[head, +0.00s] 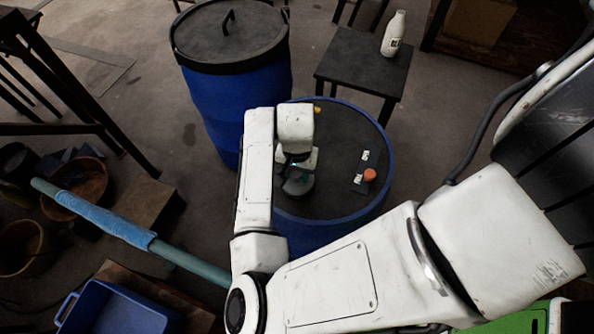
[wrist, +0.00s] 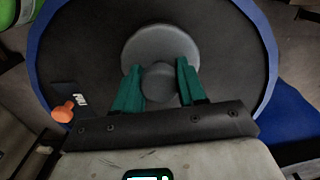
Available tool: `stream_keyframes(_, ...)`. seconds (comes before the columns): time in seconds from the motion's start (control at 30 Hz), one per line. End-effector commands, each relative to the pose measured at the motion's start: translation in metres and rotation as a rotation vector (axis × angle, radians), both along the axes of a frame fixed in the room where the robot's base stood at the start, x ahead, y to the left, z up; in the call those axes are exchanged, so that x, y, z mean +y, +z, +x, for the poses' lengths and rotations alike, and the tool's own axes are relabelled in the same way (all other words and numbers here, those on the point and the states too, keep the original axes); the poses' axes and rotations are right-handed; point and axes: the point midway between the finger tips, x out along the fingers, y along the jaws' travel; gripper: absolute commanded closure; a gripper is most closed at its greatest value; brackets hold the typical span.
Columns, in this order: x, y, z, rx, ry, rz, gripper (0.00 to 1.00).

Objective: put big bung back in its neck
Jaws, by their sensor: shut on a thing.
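The big bung is a grey disc with a round knob; it fills the upper middle of the wrist view (wrist: 155,42). The teal fingers of my gripper (wrist: 159,75) are on both sides of the knob, shut on it. In the head view my gripper (head: 299,170) points down over the left part of the dark top of a blue drum (head: 340,150), with the bung (head: 298,187) dark beneath it. The neck is not visible; the bung or my gripper may hide it. I cannot tell whether the bung touches the top.
A small orange cap (head: 370,175) is beside a dark labelled plate (head: 360,180) on the drum top. A lidded blue drum (head: 235,95) stands behind left. A white bottle (head: 393,35) stands on a dark stool (head: 365,60). A blue-wrapped pipe (head: 100,215) crosses at left.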

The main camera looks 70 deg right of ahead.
Motion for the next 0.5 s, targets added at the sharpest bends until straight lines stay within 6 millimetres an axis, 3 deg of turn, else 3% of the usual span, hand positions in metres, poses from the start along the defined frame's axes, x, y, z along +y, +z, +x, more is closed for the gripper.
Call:
stream_keyframes(0.27,0.0001,-0.0089,0.0000,0.000,0.000,0.001,0.90)
stream_keyframes(0.3,0.0002,-0.0091,0.0000,0.000,0.000,0.001,0.58)
stream_keyframes(0.5,0.0002,-0.0083,0.0000,0.000,0.000,0.001,0.39)
